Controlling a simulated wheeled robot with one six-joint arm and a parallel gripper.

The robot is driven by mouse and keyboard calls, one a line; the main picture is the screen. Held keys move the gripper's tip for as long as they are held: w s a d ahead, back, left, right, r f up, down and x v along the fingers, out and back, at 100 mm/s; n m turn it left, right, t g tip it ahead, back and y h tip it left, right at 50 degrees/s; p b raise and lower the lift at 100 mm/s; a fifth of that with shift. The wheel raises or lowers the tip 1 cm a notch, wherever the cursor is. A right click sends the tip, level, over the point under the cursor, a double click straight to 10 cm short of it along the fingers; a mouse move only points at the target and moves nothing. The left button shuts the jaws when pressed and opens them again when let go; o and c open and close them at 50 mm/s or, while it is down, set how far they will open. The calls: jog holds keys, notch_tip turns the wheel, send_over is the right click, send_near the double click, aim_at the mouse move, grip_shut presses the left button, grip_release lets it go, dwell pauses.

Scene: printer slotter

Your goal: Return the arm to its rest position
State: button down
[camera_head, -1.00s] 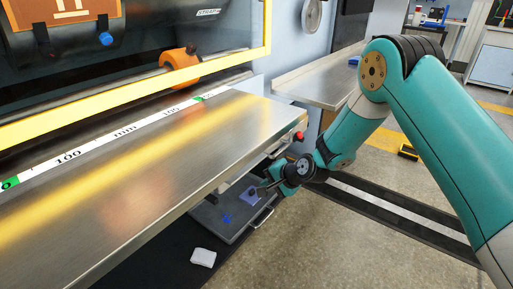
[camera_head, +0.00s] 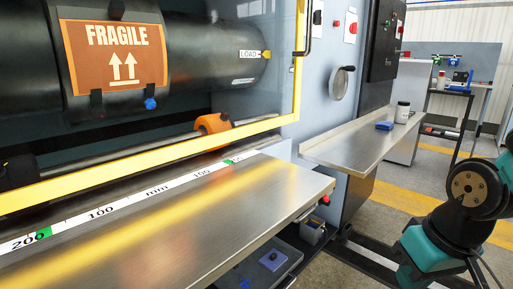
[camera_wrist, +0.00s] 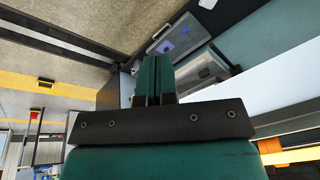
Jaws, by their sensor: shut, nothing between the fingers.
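My gripper (camera_wrist: 154,62) shows in the wrist view, its two teal fingers pressed together with nothing between them. It is clear of the printer bench and touches nothing that I can see. In the head view my teal arm (camera_head: 435,245) is folded at the lower right, beside the printer. The gripper itself is out of that view.
The printer's metal table (camera_head: 180,215) fills the lower left, below a yellow-edged opening. A drawer with a blue item (camera_head: 272,260) sits under it. A side shelf (camera_head: 365,145) holds a blue box (camera_head: 384,126) and a white cup (camera_head: 402,112).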

jog(key=s+a+r+n+g+y, duration=0.2)
jog(key=s+a+r+n, duration=0.3)
jog(key=s+a, duration=0.3)
notch_tip(320, 180, up, 24)
jog(key=p, duration=2.4)
jog(key=shift+s+a+r, duration=0.25)
jog(key=shift+a, duration=0.05)
